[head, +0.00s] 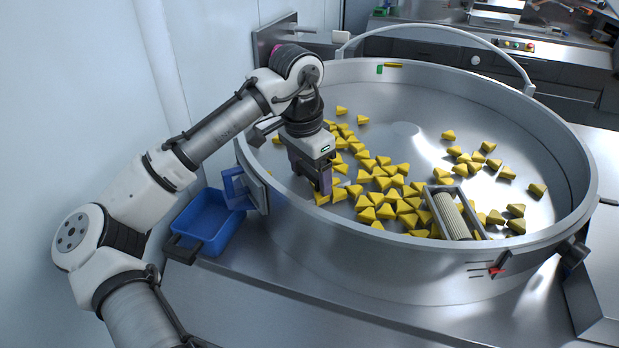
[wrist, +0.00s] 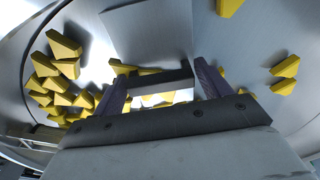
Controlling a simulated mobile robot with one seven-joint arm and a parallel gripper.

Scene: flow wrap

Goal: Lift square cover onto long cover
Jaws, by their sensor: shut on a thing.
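My gripper (head: 325,187) points down inside the left side of the large round steel pan (head: 355,238), low among yellow wedge-shaped pieces. In the wrist view its two purple fingers (wrist: 158,86) are shut on a grey bar-like piece (wrist: 160,80) that spans between them. I cannot tell whether this piece belongs to the square cover. A pale flat panel-like area (wrist: 160,30) shows beyond it in the wrist view; it may be a plate or the pan floor. I cannot make out a square cover or a long cover with certainty in either view.
Yellow wedges (head: 393,183) lie over the pan floor. A framed ribbed roller (head: 451,215) sits at the pan's front right. A blue tray (head: 208,218) stands outside the pan at left. A curved handle (head: 440,29) arches over the back rim. The pan's back middle is clear.

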